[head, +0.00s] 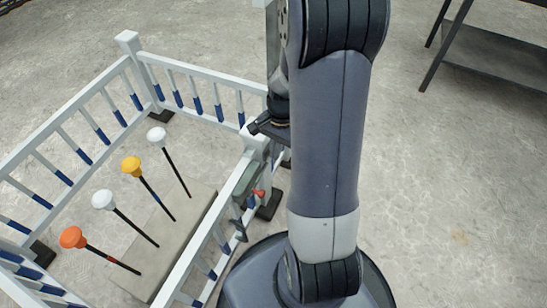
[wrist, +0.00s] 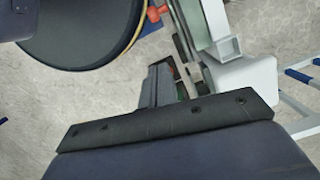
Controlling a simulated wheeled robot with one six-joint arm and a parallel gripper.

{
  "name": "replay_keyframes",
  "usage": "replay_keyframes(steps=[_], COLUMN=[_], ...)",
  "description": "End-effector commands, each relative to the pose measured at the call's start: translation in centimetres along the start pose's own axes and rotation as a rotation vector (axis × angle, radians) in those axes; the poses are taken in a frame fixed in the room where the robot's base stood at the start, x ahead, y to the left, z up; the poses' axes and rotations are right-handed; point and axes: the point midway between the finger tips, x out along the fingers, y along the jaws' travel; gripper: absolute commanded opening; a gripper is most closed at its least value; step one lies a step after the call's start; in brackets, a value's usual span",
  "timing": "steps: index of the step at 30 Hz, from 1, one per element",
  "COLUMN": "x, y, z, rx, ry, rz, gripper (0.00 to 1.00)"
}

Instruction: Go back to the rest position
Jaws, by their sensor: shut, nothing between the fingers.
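My gripper (head: 258,127) shows as a dark shape beside the fence's near corner post in the head view, partly hidden by my arm. In the wrist view its grey fingers (wrist: 162,85) stick out past a black plate, shut with nothing seen between them. A grey-green tool (head: 246,181) with a red part hangs by the fence just below the gripper, apart from it. Its red part (wrist: 155,13) shows near the top of the wrist view.
A dark shelf table (head: 495,55) stands at upper right. The concrete floor at right is clear.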

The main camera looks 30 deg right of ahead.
Motion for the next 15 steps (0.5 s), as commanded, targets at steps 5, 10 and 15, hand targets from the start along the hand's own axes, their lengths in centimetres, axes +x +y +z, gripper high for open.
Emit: replay_keyframes(steps=[5, 10, 15], x=[-1.28, -1.31, -1.27], y=[0.02, 0.02, 0.01], z=[0.00, -0.02, -0.02], rx=[0.001, 0.001, 0.001], ry=[0.000, 0.000, 0.000], rz=[0.000, 0.000, 0.000], gripper=[0.00, 0.00, 0.00])
